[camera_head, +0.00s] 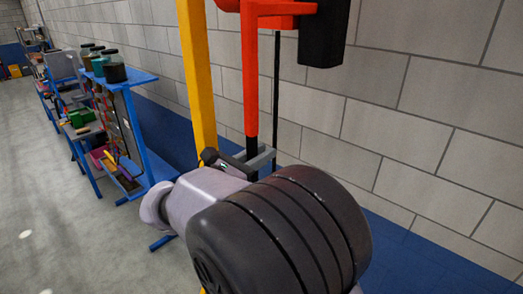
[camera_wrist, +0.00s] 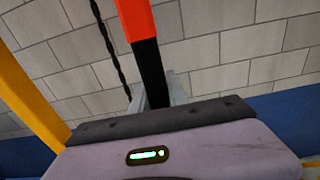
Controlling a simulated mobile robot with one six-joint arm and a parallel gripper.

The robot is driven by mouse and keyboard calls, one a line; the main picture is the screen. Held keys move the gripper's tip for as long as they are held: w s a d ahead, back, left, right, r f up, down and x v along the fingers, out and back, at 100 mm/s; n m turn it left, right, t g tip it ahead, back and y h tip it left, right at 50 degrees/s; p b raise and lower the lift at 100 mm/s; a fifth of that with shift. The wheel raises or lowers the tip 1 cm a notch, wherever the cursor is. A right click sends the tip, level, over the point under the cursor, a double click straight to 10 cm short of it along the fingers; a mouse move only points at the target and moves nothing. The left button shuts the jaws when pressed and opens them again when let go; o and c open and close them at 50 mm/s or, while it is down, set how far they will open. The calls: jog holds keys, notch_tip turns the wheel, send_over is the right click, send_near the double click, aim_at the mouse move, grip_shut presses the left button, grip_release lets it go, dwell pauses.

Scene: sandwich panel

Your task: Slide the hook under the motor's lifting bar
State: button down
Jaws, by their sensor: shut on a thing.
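My gripper (camera_head: 256,160) has its grey fingers shut on the black lower end of an upright orange-red bar (camera_head: 250,85). In the wrist view, my gripper (camera_wrist: 160,94) stands behind its pale housing, with a grey finger on each side of the black end of the orange-red bar (camera_wrist: 151,58). The bar runs up to an orange arm at the top of the head view. I cannot make out a hook, a motor or a lifting bar for certain. Part of the held end is hidden by my gripper.
A yellow post (camera_head: 198,75) stands left of the bar, and a dark chain (camera_head: 276,85) hangs beside it. A black box (camera_head: 324,36) is at the upper right. A grey block wall is close behind. Blue shelving (camera_head: 132,125) stands at left, with clear floor before it.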

jog(key=shift+s+d, duration=0.15)
jog(key=c, duration=1.5)
grip_release()
jog(key=shift+o, duration=1.1)
jog(key=shift+w+a, duration=0.25)
jog(key=shift+a, duration=0.1)
jog(key=b+v, duration=0.1)
jog(key=v, duration=1.6)
jog(key=shift+s+b, duration=0.25)
jog(key=shift+b, duration=0.15)
jog(key=shift+f, duration=0.15)
